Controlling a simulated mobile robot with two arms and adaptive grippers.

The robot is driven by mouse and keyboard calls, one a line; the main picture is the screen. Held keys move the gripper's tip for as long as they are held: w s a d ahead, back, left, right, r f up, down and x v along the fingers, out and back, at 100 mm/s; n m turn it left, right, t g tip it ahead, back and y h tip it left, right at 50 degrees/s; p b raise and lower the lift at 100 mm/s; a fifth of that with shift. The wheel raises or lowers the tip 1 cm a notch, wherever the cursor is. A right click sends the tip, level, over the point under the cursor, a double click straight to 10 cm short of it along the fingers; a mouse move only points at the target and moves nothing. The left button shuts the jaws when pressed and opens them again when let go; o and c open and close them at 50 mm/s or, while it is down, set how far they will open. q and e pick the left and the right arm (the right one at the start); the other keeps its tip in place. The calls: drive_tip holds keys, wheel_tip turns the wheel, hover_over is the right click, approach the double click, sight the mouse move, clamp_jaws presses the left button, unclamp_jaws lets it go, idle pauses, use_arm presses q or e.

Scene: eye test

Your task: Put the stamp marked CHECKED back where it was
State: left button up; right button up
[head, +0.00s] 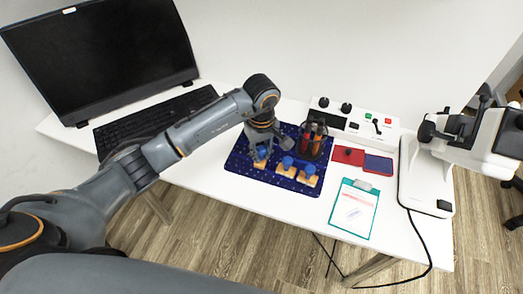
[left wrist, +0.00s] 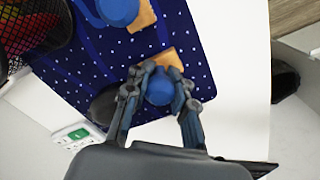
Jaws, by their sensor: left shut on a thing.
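My left gripper (head: 262,148) is shut on a stamp with a round blue knob (left wrist: 160,90) and a light wooden base (left wrist: 168,59). In the head view this stamp (head: 260,163) is at the left of the row, over the dark blue dotted mat (head: 240,163). I cannot tell whether its base touches the mat. Two similar stamps, a middle one (head: 286,167) and a right one (head: 308,175), stand upright on the mat. One neighbour also shows at the top of the left wrist view (left wrist: 118,8). No marking is readable on any stamp. My right gripper is not in view.
A dark mesh cup of pens (head: 313,140) stands behind the stamps. A red pad (head: 348,155), a blue pad (head: 378,165) and a clipboard (head: 354,208) lie to the right. A control box (head: 350,123), laptop (head: 110,60) and white instrument (head: 425,180) surround the area.

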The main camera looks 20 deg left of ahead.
sight(261, 148)
use_arm(q)
drive_tip(key=shift+f+b, duration=0.3)
drive_tip(key=o, duration=1)
drive_tip(key=shift+r, duration=0.1)
drive_tip(key=shift+r+p, duration=0.2)
drive_tip(key=shift+p, duration=0.15)
wheel_tip(261, 148, up, 11)
drive_tip(key=shift+r+b, duration=0.1)
drive_tip(key=shift+b, duration=0.85)
drive_tip(key=shift+r, duration=0.4)
